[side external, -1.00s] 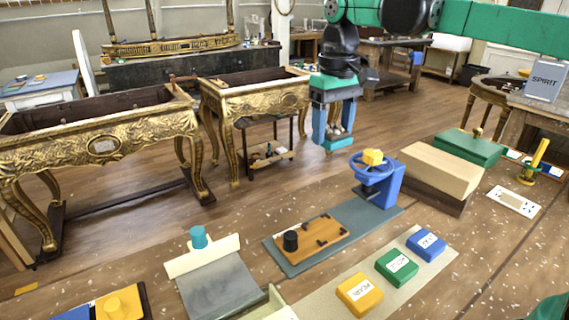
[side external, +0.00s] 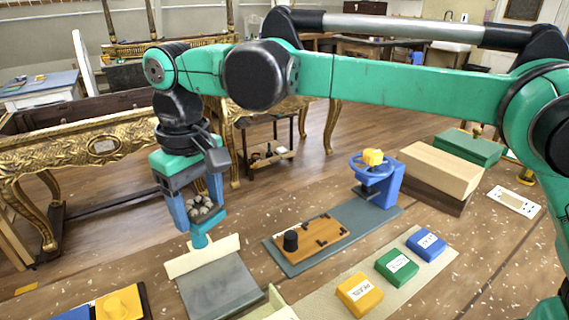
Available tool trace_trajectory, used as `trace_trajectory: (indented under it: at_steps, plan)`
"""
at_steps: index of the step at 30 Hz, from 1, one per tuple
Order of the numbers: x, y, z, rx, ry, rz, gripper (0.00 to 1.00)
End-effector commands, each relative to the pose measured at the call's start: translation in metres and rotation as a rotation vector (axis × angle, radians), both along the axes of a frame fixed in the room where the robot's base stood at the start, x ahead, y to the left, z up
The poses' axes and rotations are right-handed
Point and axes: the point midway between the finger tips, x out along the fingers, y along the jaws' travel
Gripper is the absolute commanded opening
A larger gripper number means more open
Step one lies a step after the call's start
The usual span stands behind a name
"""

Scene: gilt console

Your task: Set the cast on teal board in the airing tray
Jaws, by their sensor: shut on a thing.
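My gripper (side external: 197,208) has blue fingers and is shut on a small teal board (side external: 211,221). A pale, lumpy cast (side external: 203,201) shows on the board between the fingers. The board is at the left, above or just behind a teal knob (side external: 198,240); I cannot tell the exact gap. The knob stands on a cream bar at the back of a grey-floored tray (side external: 222,288), which seems to be the airing tray. A cream edge (side external: 273,301) runs along its right side.
An orange board with a black knob (side external: 308,236) lies on a grey mat right of the tray, before a blue press with a handwheel (side external: 377,180). Yellow, green and blue labelled blocks (side external: 397,266) stand on a beige strip. A yellow piece (side external: 120,303) lies front left.

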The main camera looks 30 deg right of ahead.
Motion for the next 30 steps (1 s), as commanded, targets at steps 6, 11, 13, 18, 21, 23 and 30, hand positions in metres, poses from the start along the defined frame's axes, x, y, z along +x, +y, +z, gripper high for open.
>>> trace_trajectory:
  at_steps: [6, 11, 13, 18, 21, 23, 30]
  plan:
    - [0.000, -0.001, -0.056, 0.000, 0.000, -0.001, 0.10]
    - [0.000, -0.001, -0.093, 0.000, 0.000, -0.001, 0.10]
    - [0.000, -0.001, -0.103, 0.000, 0.000, -0.001, 0.10]
    - [0.000, -0.001, -0.119, 0.000, 0.000, -0.001, 0.10]
    - [0.000, -0.001, -0.135, 0.000, 0.000, -0.001, 0.10]
    - [0.000, -0.001, -0.143, 0.000, 0.000, -0.001, 0.10]
    - [0.000, -0.001, -0.150, 0.000, 0.000, -0.001, 0.10]
